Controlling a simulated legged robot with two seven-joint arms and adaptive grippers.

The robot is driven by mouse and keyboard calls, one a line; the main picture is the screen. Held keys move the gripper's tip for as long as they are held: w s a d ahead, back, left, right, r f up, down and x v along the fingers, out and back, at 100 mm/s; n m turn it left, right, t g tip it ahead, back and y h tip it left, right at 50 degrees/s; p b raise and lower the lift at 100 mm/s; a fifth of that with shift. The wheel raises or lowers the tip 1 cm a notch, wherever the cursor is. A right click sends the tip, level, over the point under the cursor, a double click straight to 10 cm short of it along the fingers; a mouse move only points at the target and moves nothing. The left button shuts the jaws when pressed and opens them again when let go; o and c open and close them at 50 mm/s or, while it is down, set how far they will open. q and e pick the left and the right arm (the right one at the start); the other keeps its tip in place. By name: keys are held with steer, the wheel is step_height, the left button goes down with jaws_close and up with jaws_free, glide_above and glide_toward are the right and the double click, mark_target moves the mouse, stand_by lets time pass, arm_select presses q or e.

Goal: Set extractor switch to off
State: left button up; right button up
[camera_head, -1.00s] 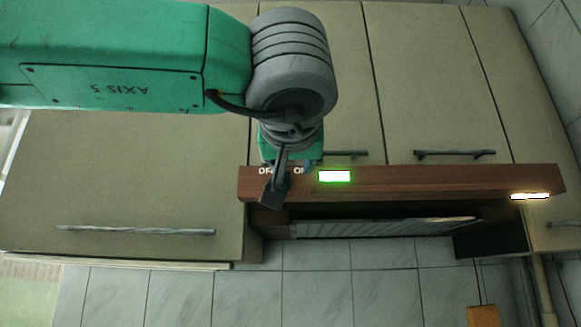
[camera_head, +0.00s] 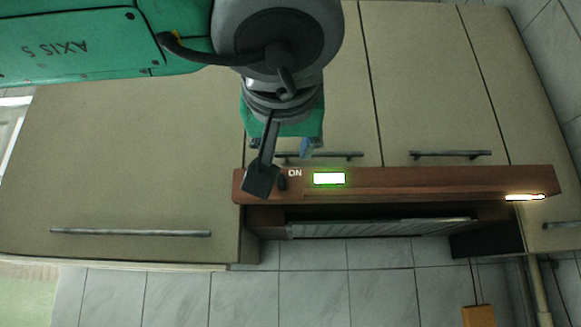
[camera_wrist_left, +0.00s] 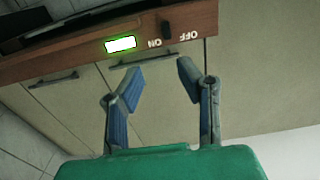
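The extractor switch is a small dark knob (camera_head: 282,183) on the brown wooden hood front (camera_head: 430,182). In the head view the white ON label shows beside it, and the OFF label is hidden behind my wrist part. In the left wrist view the switch (camera_wrist_left: 166,30) shows upside down between the ON and OFF labels; I cannot tell which way it is set. My left gripper (camera_wrist_left: 160,80) is open and empty, with its blue fingers apart and pointing toward the hood front. In the head view my left gripper (camera_head: 291,150) is partly hidden, just above the switch. My right gripper is not in view.
A lit green-framed display (camera_head: 330,179) is right of the switch. A lamp (camera_head: 525,198) glows at the hood's right end. Beige cupboards with bar handles (camera_head: 450,154) surround the hood, and grey tiles (camera_head: 310,285) lie below.

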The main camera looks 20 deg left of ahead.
arm_select(q)
steer(key=p+v, duration=0.1)
steer(key=v, duration=0.7)
steer(key=shift+a+p, duration=0.2)
steer(key=shift+p, duration=0.2)
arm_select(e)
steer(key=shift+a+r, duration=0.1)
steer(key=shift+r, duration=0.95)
